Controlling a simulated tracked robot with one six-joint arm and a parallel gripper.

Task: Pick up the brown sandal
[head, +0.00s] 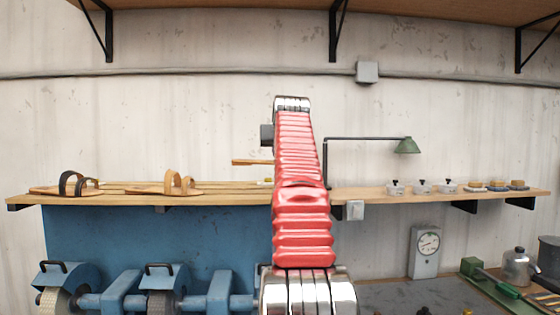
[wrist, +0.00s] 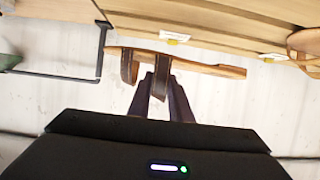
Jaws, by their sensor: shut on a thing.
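The brown sandal has a light wooden sole and dark brown straps. In the wrist view my gripper (wrist: 160,78) is shut on a strap of this brown sandal (wrist: 205,66), with the sole beyond the fingers. In the head view only the end of its sole (head: 250,162) shows, left of my red arm and above the shelf; the arm hides the rest and the gripper. On the shelf at the left lie a sandal with black straps (head: 70,184) and one with tan straps (head: 178,186).
A green lamp (head: 407,146) stands right of my arm. Several jars (head: 422,187) and brushes sit farther right. Blue grinding machines (head: 120,290) stand below left.

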